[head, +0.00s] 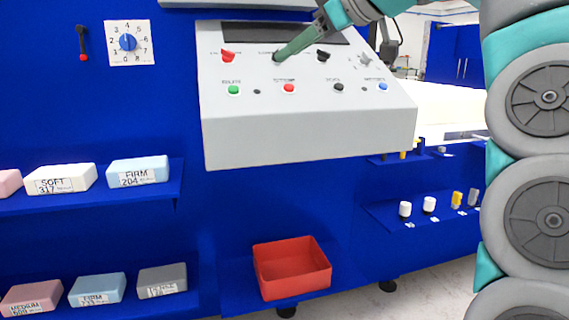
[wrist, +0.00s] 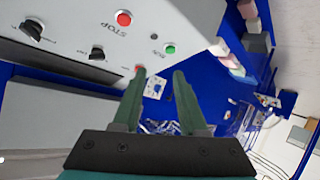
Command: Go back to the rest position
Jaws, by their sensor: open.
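My gripper (head: 280,57) is in front of the sloped grey control panel (head: 310,125) in the head view, its fingertips by a dark knob in the panel's upper middle. Whether it touches the knob cannot be told. In the wrist view my gripper (wrist: 158,72) has two green fingers apart with nothing between them. The panel (wrist: 70,60) fills the upper left there, with a red button (wrist: 124,18) and a green button (wrist: 169,48). My arm comes in from the upper right in the head view.
Labelled foam blocks (head: 138,171) lie on blue shelves at the left. A red bin (head: 291,268) stands below the panel and looks empty. Several small capped items (head: 429,204) stand on a shelf at the right. A dial (head: 128,42) is on the blue wall.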

